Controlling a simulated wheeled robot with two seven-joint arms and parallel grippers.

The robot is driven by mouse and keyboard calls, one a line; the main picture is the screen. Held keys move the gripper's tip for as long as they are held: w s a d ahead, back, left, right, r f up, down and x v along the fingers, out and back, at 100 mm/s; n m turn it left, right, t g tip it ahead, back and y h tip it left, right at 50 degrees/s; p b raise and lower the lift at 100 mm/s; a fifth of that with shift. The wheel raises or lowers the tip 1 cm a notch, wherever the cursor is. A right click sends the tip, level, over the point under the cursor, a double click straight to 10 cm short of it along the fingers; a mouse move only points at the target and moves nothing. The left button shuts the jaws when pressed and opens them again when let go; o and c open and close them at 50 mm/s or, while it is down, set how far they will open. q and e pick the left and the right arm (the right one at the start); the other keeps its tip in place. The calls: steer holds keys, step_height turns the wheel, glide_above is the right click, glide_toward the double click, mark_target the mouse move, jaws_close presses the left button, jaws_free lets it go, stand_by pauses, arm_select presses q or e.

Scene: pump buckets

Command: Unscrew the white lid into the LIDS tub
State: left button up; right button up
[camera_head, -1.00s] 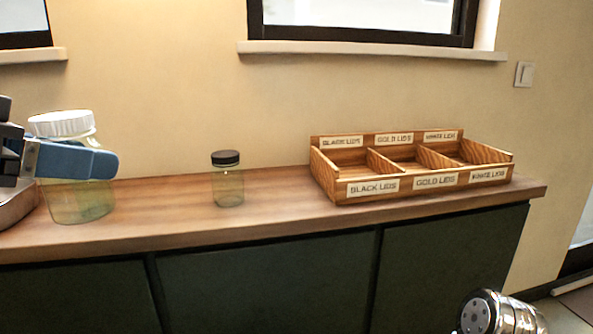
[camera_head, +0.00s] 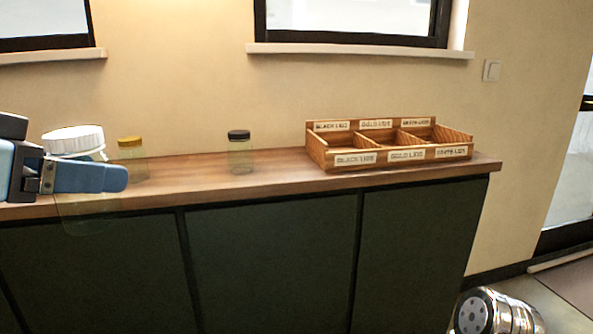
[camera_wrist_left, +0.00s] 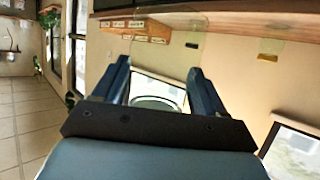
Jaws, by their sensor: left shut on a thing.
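A clear jar (camera_head: 88,216) with a white ribbed lid (camera_head: 73,139) is at the left of the head view. My left gripper (camera_head: 112,178) is shut on the jar below the lid. The jar is slightly tilted, and its lower part shows in front of the counter's front edge. The lid is on the jar. The wooden lid tray (camera_head: 404,155) stands on the counter at the right, with compartments labelled black, gold and white lids; the white one is rightmost. In the left wrist view, the blue fingers of my left gripper (camera_wrist_left: 160,88) show, with the tray (camera_wrist_left: 135,30) beyond. My right gripper is not in view.
A jar with a black lid (camera_head: 239,151) and a jar with a gold lid (camera_head: 131,148) stand on the wooden counter (camera_head: 280,176). The counter is clear between the black-lidded jar and the tray. A wall with windows is behind.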

arm_select(q)
steer(key=w+d+f+n+y, duration=0.1)
steer(key=w+f+n+y, duration=0.1)
steer(key=w+f, duration=0.6)
steer(key=w+d+f+n+t+y, duration=0.1)
steer(key=w+f, duration=0.8)
steer(key=f, duration=1.1)
steer(key=w+d+f+n+t+y, duration=0.1)
steer(key=w+f+n+y, duration=0.2)
steer(key=w+f, duration=0.5)
step_height(320, 180, down, 6)
steer(key=shift+w+f+y, duration=0.1)
steer(key=shift+w+y, duration=0.15)
steer(key=shift+y, duration=0.05)
